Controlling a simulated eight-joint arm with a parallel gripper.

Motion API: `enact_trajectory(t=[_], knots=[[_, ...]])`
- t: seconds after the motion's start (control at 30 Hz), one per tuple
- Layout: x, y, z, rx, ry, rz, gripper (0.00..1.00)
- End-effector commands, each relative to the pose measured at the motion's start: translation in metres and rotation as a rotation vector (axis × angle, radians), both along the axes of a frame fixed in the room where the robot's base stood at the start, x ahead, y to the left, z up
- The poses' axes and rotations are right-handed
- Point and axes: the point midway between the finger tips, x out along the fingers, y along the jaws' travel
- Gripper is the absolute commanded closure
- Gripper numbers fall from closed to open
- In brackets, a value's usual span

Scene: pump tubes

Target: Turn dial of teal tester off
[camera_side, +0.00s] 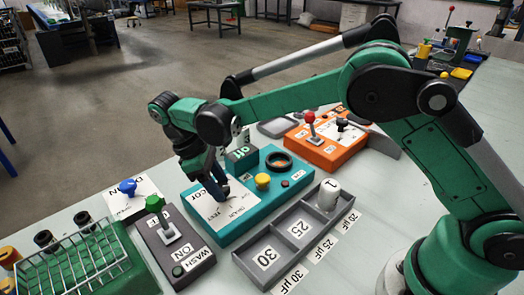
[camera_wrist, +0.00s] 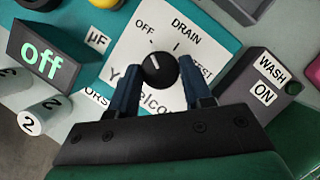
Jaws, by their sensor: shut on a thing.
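The teal tester (camera_side: 262,212) stands in the middle of the bench. In the wrist view its black dial (camera_wrist: 161,72) sits on a white plate (camera_wrist: 200,45) with the words OFF, DRAIN and TEST. The pale mark on the dial points up and slightly left, toward OFF. The tester's small display (camera_wrist: 40,62) reads "Off" in green. My gripper (camera_wrist: 161,80) is shut on the dial, with one blue finger on each side. In the side view my gripper (camera_side: 222,187) reaches down onto the plate and hides the dial.
A grey wash box (camera_side: 180,250) with a green-topped lever stands close left of the tester. A grey compartment tray (camera_side: 285,245) holding a white capacitor (camera_side: 328,195) lies right. An orange box (camera_side: 325,150) with a red-knobbed lever stands behind. A green tube rack (camera_side: 75,265) is front left.

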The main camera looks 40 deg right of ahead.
Motion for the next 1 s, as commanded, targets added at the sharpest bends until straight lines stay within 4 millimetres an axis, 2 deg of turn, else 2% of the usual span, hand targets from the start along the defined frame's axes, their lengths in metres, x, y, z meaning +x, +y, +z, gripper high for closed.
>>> enact_trajectory(t=[0.47, 0.5, 0.57, 0.6, 0.87, 1.0], knots=[[0.0005, -0.0001, -0.0004, 0.001, -0.003, 0.014, 1.00], [0.0005, -0.0001, -0.0004, 0.000, -0.003, 0.013, 0.48], [0.0004, 0.0000, -0.0003, 0.000, -0.002, 0.012, 0.31], [0.0004, 0.0000, -0.0003, 0.000, -0.002, 0.012, 0.26], [0.0002, 0.0003, 0.0001, 0.000, -0.001, 0.012, 0.26], [0.0029, 0.0028, 0.0083, 0.001, -0.001, 0.013, 0.26]])
